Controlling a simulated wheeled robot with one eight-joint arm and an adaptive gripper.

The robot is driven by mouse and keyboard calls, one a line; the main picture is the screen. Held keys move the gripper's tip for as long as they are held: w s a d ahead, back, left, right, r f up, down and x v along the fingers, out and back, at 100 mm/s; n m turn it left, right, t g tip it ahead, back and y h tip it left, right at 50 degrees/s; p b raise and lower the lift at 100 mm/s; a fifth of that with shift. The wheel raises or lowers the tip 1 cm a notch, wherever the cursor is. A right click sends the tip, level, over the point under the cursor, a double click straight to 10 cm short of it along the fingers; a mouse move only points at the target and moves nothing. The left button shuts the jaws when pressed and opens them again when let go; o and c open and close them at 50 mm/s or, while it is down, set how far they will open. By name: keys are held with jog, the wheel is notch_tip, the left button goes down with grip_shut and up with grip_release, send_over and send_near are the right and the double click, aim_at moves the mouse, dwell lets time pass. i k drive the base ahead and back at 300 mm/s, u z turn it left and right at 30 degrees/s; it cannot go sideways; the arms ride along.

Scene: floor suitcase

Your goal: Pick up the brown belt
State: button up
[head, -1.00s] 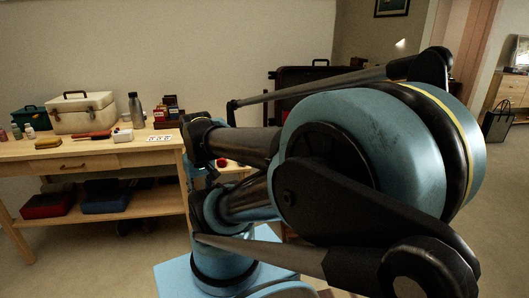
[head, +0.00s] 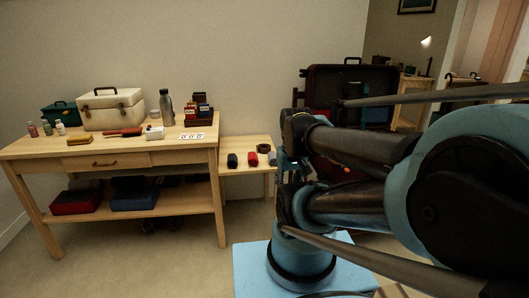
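A small dark brown coiled item (head: 263,148), which looks like the rolled belt, lies at the back of the low wooden side table (head: 236,141). A dark blue roll (head: 232,160), a red roll (head: 253,159) and a grey roll (head: 272,158) lie in front of it. My blue and black arm fills the right side of the head view, its links just right of the side table. I cannot make out my gripper or its fingers.
A wooden workbench (head: 120,158) at left holds a cream toolbox (head: 113,112), a grey bottle (head: 166,106) and small items. An open dark suitcase (head: 350,85) stands behind my arm, partly hidden. Floor before the workbench is clear.

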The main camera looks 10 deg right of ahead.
aim_at(263, 148)
jog(key=z, duration=0.05)
jog(key=i, duration=1)
jog(key=u, duration=0.05)
